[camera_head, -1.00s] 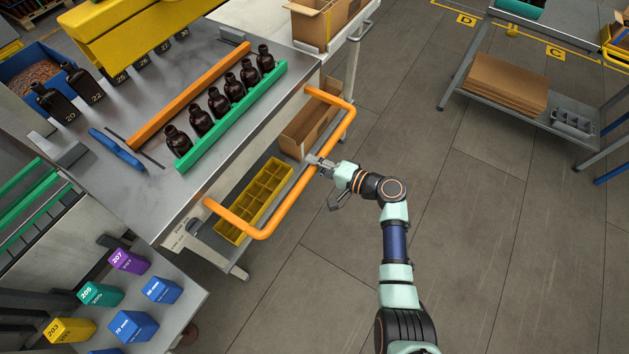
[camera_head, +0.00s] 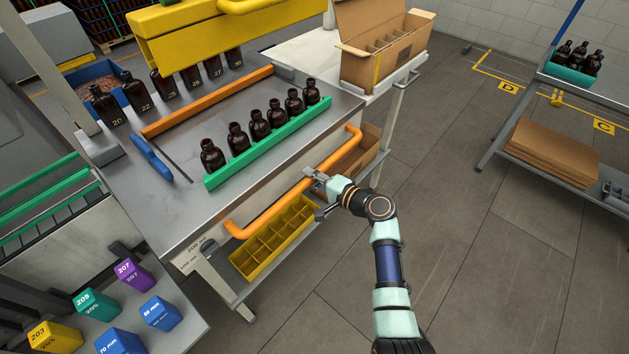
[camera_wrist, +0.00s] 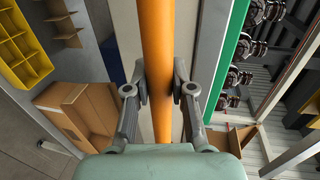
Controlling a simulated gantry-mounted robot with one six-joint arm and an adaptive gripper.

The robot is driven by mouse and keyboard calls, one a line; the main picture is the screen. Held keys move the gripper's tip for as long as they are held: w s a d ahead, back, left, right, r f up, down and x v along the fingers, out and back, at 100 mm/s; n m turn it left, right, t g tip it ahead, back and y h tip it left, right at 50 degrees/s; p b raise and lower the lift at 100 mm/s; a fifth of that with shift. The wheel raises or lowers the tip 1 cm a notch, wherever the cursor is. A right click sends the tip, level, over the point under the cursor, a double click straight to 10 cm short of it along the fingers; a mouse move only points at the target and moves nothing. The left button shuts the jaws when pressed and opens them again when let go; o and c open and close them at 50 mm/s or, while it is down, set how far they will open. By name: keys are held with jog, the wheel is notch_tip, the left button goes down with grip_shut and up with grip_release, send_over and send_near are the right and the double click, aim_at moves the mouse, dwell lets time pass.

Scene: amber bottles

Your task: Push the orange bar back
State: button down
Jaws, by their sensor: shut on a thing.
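The orange bar (camera_head: 265,218) is a bent tube handle along the front edge of the metal table (camera_head: 205,225). In the head view it lies close to that edge. My gripper (camera_head: 315,180) is at the bar, right of its middle. In the wrist view the bar (camera_wrist: 157,40) runs upright through the picture, and my gripper's two fingers (camera_wrist: 161,88) are closed on it from both sides. A second, flat orange strip (camera_head: 208,101) lies on the tabletop behind a row of brown bottles (camera_head: 259,125).
A green rail (camera_head: 268,143) runs in front of the bottles. Below the bar are a yellow divided crate (camera_head: 273,238) and a cardboard box (camera_head: 360,155). An open carton (camera_head: 385,40) stands on the side table.

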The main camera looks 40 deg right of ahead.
jog(key=shift+f, duration=0.15)
jog(key=c, duration=1)
grip_release()
jog(key=shift+w, duration=0.3)
jog(key=shift+s, duration=0.1)
jog(key=shift+s, duration=0.1)
jog(key=v, duration=1.1)
jog(key=shift+s+r, duration=0.3)
jog(key=shift+s, duration=0.05)
